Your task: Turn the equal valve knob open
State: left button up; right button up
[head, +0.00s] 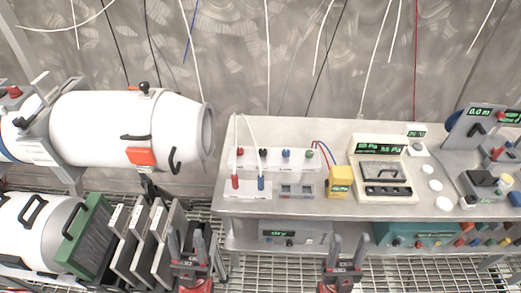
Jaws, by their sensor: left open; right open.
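A white horizontal cylinder (100,125) lies at the upper left, with black handles and an orange box on its side. A small black knob (144,87) stands on top of it, and a red knob (14,92) sits further left. No readable label shows which knob is the equal valve. My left gripper (187,245) is open and empty at the bottom, below and right of the cylinder, apart from both knobs. My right gripper (347,255) is open and empty in front of the steel bench, further right.
A steel bench (300,208) on the right carries a yellow meter (340,181), a beige instrument (381,165) and several small devices. A second cylinder (30,225) lies lower left. Grating covers the floor.

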aim_at(263, 152)
jog(key=l+u, duration=0.1)
jog(key=u, duration=0.25)
jog(key=l+u, duration=0.15)
jog(key=u, duration=0.2)
jog(key=l+u, duration=0.15)
jog(key=u, duration=0.2)
jog(key=l+u, duration=0.15)
jog(key=l, duration=0.2)
jog(key=k+l+u, duration=0.2)
jog(key=l, duration=0.15)
jog(key=k+l+u, duration=0.15)
jog(key=l, duration=0.2)
jog(key=l+u, duration=0.15)
jog(key=l, duration=0.75)
jog(key=i+l, duration=0.15)
